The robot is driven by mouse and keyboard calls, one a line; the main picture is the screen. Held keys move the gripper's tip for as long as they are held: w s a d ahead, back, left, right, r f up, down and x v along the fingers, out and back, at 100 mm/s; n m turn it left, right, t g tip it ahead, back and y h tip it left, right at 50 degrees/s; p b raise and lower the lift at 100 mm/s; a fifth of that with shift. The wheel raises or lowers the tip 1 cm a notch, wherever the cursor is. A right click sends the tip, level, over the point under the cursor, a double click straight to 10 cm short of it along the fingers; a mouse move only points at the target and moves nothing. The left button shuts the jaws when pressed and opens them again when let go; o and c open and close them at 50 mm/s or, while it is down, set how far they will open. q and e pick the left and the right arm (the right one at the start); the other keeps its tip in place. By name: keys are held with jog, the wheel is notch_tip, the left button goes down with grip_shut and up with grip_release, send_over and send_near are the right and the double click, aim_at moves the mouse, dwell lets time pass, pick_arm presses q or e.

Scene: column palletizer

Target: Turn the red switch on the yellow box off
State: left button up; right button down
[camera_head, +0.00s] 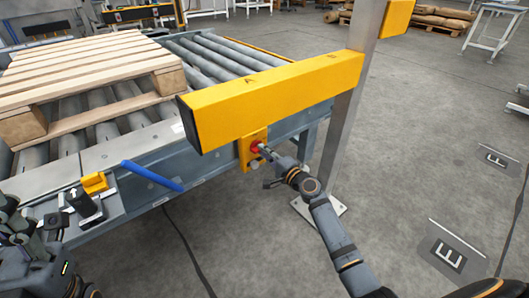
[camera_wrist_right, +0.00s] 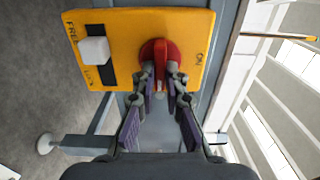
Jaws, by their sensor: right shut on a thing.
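The yellow box (camera_head: 243,158) is mounted on the conveyor's side below the long yellow beam. Its red switch (camera_head: 256,146) is partly hidden by my right gripper (camera_head: 264,151). In the right wrist view, the red switch (camera_wrist_right: 160,48) is a round knob with a raised grip, on the yellow box (camera_wrist_right: 130,20) beside the printed word ON. My right gripper (camera_wrist_right: 161,85) is shut on the switch's grip, one finger on each side. My left gripper (camera_head: 20,228) is at the lower left, away from the box; its fingers are not clear.
A white sliding knob (camera_wrist_right: 94,50) sits in a black slot marked FREE and LOCK, left of the switch. A grey post (camera_head: 352,110) stands close to the right. A blue handle (camera_head: 152,176) sticks out from the conveyor. A wooden pallet (camera_head: 90,65) lies on the rollers.

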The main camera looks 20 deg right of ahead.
jog(key=c, duration=1.4)
grip_release()
jog(key=shift+d, duration=0.1)
jog(key=v, duration=1.2)
